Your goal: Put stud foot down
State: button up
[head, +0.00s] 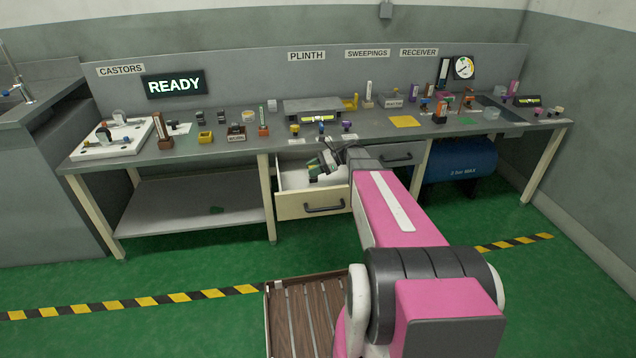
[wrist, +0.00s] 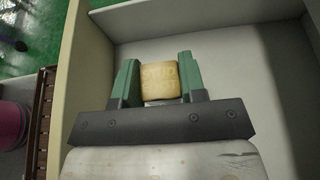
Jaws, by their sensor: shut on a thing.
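My gripper (wrist: 159,78) has two green fingers, shut on a tan, rounded block (wrist: 160,82). This block is the only candidate for the stud foot between the fingers; its underside and any stud are hidden. In the head view my gripper (head: 322,168) is inside or just above the open drawer (head: 309,205) under the bench, left of my pink arm. In the wrist view the pale drawer floor (wrist: 240,65) lies beyond the fingers. I cannot tell whether the block touches it.
The bench top above the drawer holds a grey plinth (head: 312,106), several small coloured parts and a yellow square (head: 405,121). A white tray (head: 112,140) sits at the left end. A blue tank (head: 461,160) is under the right side. The lower shelf (head: 195,198) is mostly clear.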

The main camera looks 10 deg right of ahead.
jog(key=shift+s+d+f, duration=0.25)
jog(key=shift+d+f, duration=0.05)
jog(key=shift+f, duration=0.6)
jog(key=shift+s+d+f, duration=0.3)
jog(key=shift+d+f, duration=0.05)
jog(key=shift+f, duration=0.55)
jog(key=shift+s+d+f, duration=0.25)
jog(key=shift+d+f, duration=0.05)
jog(key=shift+f, duration=0.6)
jog(key=shift+f, duration=0.15)
jog(key=o, duration=0.9)
jog(key=shift+o, duration=0.2)
jog(key=shift+d+r, duration=0.15)
jog(key=shift+r, duration=0.05)
jog(key=v, duration=0.7)
jog(key=shift+d, duration=0.15)
